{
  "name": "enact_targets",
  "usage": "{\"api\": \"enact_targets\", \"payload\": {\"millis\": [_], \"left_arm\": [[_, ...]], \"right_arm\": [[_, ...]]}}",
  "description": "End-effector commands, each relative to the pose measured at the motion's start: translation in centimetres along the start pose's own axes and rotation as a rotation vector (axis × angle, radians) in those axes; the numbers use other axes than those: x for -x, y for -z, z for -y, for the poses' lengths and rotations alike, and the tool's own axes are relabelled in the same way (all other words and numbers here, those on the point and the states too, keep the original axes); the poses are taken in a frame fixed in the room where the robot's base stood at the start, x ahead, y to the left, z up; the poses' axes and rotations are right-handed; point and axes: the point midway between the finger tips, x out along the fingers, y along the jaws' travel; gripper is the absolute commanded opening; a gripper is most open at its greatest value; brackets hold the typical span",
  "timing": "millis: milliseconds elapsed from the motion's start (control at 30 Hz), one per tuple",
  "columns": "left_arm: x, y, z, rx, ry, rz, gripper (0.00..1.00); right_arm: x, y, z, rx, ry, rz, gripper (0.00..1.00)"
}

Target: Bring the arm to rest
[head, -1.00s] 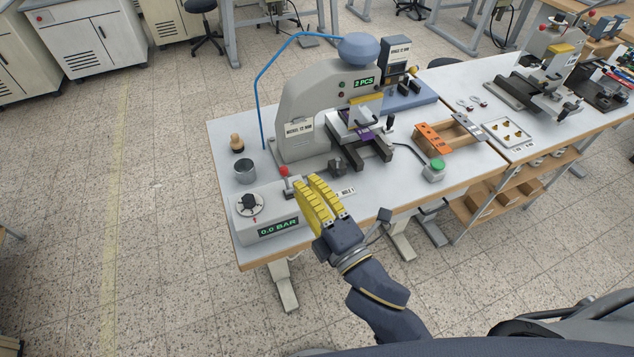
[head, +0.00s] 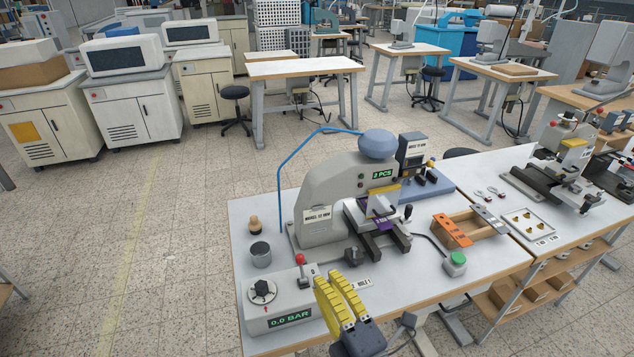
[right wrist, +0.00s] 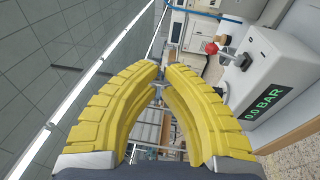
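My right gripper (head: 329,278) shows at the bottom of the head view, with two yellow ribbed fingers side by side, pointing up the picture. In the right wrist view its fingers (right wrist: 161,68) have a narrow gap between the tips and nothing between them. My left gripper is in neither view.
The foil stamping press (head: 330,205) stands on the bench behind the gripper. A red-knobbed lever (head: 300,259), a metal cup (head: 261,255), a green button (head: 458,259) and an orange fixture (head: 453,231) are around it. The floor left of the bench is clear.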

Motion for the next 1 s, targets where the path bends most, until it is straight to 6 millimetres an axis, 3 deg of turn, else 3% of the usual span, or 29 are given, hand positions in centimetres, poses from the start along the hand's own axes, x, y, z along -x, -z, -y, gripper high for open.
{"api": "enact_targets", "payload": {"millis": [167,267,400,500,700,1000], "left_arm": [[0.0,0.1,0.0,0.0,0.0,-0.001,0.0],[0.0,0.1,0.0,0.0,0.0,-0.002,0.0],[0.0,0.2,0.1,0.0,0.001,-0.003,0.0],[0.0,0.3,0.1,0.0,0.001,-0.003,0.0],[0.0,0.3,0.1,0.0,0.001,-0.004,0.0],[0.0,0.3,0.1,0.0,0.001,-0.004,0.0]], "right_arm": [[1.5,-4.0,4.8,-0.126,0.161,0.133,0.0],[3.9,-7.7,9.0,-0.242,0.294,0.275,0.0],[9.1,-12.5,14.5,-0.401,0.459,0.505,0.0],[12.8,-15.0,17.3,-0.486,0.537,0.655,0.0],[18.8,-18.1,20.4,-0.588,0.623,0.879,0.0],[26.5,-20.9,22.6,-0.671,0.687,1.147,0.0]]}}
